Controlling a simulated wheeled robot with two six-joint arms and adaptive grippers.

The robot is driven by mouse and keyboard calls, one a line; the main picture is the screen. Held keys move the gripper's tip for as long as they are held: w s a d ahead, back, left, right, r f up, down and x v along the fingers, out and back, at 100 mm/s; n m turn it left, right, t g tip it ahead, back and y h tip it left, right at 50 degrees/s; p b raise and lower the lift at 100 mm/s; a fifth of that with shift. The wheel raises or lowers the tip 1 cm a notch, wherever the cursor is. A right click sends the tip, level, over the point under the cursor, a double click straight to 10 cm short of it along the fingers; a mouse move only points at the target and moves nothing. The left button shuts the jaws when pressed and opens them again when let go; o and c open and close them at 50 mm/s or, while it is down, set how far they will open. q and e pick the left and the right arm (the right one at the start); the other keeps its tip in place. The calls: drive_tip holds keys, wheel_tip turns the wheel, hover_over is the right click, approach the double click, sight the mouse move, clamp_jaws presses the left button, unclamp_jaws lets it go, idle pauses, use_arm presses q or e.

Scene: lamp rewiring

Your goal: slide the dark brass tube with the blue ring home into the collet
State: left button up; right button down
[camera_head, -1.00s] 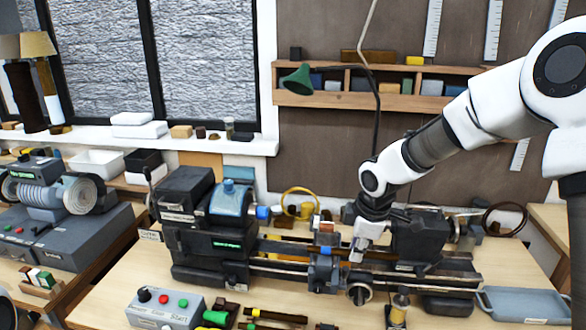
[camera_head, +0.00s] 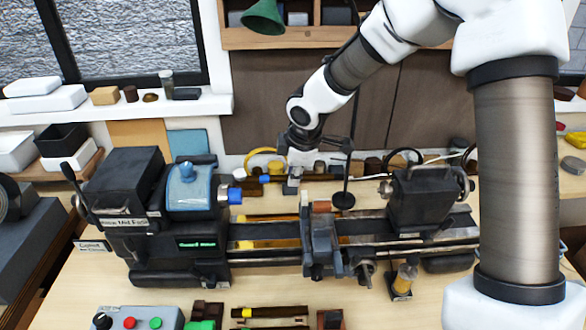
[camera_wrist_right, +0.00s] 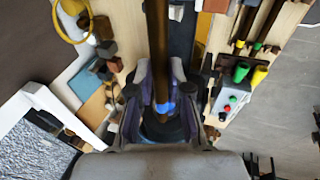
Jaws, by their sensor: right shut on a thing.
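The collet (camera_head: 235,195), with a blue nose, faces right from the headstock (camera_head: 160,225). I cannot tell whether the tube touches the collet. My left gripper is out of view.
The carriage (camera_head: 320,240) and tailstock (camera_head: 430,200) stand on the lathe bed right of the collet. A lamp base (camera_head: 344,201) and a yellow ring (camera_head: 265,158) are behind. A button box (camera_head: 138,320) and several tubes lie in front.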

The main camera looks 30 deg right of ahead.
drive_tip(key=b+x, duration=0.2)
drive_tip(key=x, duration=0.1)
drive_tip(key=shift+w+a+f, duration=0.1)
drive_tip(key=shift+w+f, duration=0.1)
drive_tip(key=shift+f, duration=0.1)
drive_tip(key=shift+s+f+b, duration=0.2)
drive_tip(key=shift+s+b, duration=0.05)
drive_tip(key=shift+b, duration=0.15)
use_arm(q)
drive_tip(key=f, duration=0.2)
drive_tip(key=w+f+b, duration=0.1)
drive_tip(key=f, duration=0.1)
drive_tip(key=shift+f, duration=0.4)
use_arm(e)
drive_tip(key=shift+w+a+f, duration=0.15)
drive_tip(key=shift+w+f, duration=0.1)
drive_tip(key=shift+f, duration=0.25)
drive_tip(key=shift+w+a+f, duration=0.15)
drive_tip(key=shift+w+f, duration=0.05)
drive_tip(key=shift+f, duration=0.3)
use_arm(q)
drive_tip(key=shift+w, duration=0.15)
use_arm(e)
drive_tip(key=shift+w+d+f, duration=0.1)
drive_tip(key=shift+w+f, duration=0.1)
drive_tip(key=shift+f, duration=0.05)
